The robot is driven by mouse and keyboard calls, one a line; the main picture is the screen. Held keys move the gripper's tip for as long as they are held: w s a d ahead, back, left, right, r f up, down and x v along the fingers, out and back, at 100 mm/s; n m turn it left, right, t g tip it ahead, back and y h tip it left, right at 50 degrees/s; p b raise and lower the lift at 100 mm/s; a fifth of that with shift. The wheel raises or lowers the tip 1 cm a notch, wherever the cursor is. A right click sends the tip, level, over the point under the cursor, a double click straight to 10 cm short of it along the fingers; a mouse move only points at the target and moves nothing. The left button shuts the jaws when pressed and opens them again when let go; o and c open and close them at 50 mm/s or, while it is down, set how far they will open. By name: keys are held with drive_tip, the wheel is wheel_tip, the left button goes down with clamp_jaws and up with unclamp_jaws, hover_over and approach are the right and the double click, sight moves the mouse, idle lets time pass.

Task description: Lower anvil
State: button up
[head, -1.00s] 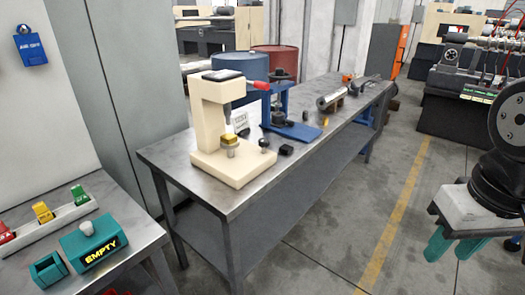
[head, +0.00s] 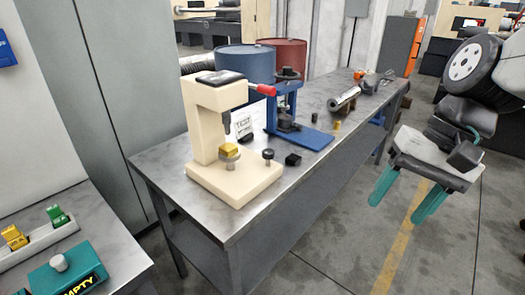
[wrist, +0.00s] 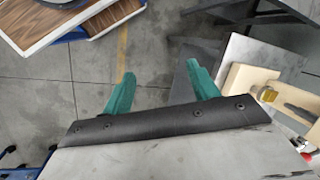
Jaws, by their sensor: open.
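A cream bench press (head: 208,125) with a red-tipped lever (head: 262,89) stands on the near end of the grey metal bench. Under its dark ram (head: 227,122), a yellow block (head: 229,150) sits on a short grey metal post (head: 229,163), which looks like the lower anvil. A black-topped knob (head: 268,155) stands on the press base. My gripper (head: 403,210) hangs right of the bench, over the floor, with its teal fingers apart and empty. The wrist view shows the open fingers (wrist: 160,76), with the press (wrist: 243,82) and yellow block (wrist: 268,94) to their right.
A blue press (head: 300,134), a small black block (head: 293,160) and a metal cylinder (head: 345,99) are on the bench (head: 160,165). A side table (head: 118,240) with a teal box (head: 66,272) is at lower left. Floor right of the bench is clear.

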drive_tip(key=w+a+m+g+y, duration=0.2)
drive_tip(key=w+a+m+y, duration=0.15)
drive_tip(key=w+a, duration=0.5)
drive_tip(key=m+y, duration=0.8)
approach(263, 151)
drive_tip(key=s+r, duration=0.4)
drive_tip(key=s, duration=0.5)
drive_tip(key=w+f+m+t+y, duration=0.1)
drive_tip(key=w+f, duration=0.1)
drive_tip(key=w+a+f+m+t+y, duration=0.1)
drive_tip(key=w+f, duration=0.1)
drive_tip(key=w+a+f+m+t+y, duration=0.1)
drive_tip(key=w+f+m, duration=0.1)
drive_tip(key=w, duration=0.1)
drive_tip(key=shift+f+t, duration=0.3)
drive_tip(key=shift+f, duration=0.1)
drive_tip(key=a, duration=0.7)
drive_tip(key=shift+w+a, duration=0.15)
drive_tip(key=shift+a, duration=0.15)
drive_tip(key=c, duration=1)
